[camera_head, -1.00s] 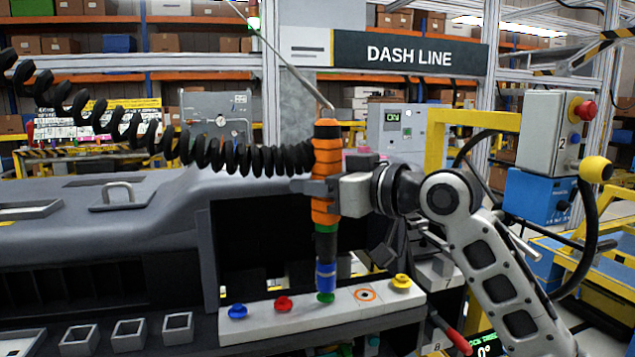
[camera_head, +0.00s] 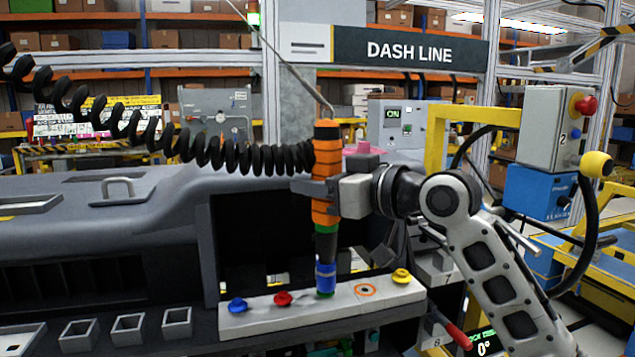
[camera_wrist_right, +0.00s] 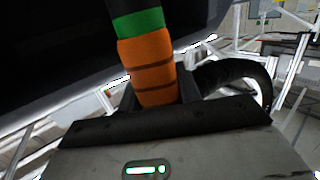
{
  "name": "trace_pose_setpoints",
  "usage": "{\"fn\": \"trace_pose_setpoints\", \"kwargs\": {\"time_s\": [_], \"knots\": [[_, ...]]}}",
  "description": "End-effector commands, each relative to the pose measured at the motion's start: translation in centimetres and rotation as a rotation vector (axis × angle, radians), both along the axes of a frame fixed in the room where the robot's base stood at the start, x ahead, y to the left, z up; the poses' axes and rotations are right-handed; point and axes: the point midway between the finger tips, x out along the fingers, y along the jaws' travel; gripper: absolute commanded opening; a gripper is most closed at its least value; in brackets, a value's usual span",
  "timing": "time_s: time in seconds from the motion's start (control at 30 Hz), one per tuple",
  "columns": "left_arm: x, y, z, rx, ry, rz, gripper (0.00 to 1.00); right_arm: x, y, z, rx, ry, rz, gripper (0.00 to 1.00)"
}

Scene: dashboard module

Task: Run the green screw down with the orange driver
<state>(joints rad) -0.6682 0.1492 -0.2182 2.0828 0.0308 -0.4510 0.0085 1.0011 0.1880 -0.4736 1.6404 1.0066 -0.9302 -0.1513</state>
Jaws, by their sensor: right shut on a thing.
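The orange driver (camera_head: 326,170) hangs upright from a hook, with a black coiled cable at its upper side. My right gripper (camera_head: 318,188) is shut around its orange body, which also shows in the right wrist view (camera_wrist_right: 150,65). The driver's blue lower end (camera_head: 325,276) reaches down to the white strip (camera_head: 350,297). The green screw (camera_head: 325,294) is just a sliver under the blue end, and most of it is hidden. I cannot tell exactly how the tip sits on it. My left gripper is not in view.
On the white strip stand a blue screw (camera_head: 237,305), a red screw (camera_head: 283,298) and a yellow screw (camera_head: 401,275), beside an orange-ringed hole (camera_head: 365,290). The grey dashboard (camera_head: 120,215) fills the left. A control box (camera_head: 550,130) stands at the right.

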Motion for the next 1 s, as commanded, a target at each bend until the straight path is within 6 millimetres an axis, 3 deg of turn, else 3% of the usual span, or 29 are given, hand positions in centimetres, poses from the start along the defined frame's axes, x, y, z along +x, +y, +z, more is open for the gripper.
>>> {"fn": "trace_pose_setpoints", "kwargs": {"time_s": [1.0], "knots": [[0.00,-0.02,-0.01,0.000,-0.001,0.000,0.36,0.10,-0.12,-0.65,0.000,0.005,-0.003,0.00]]}}
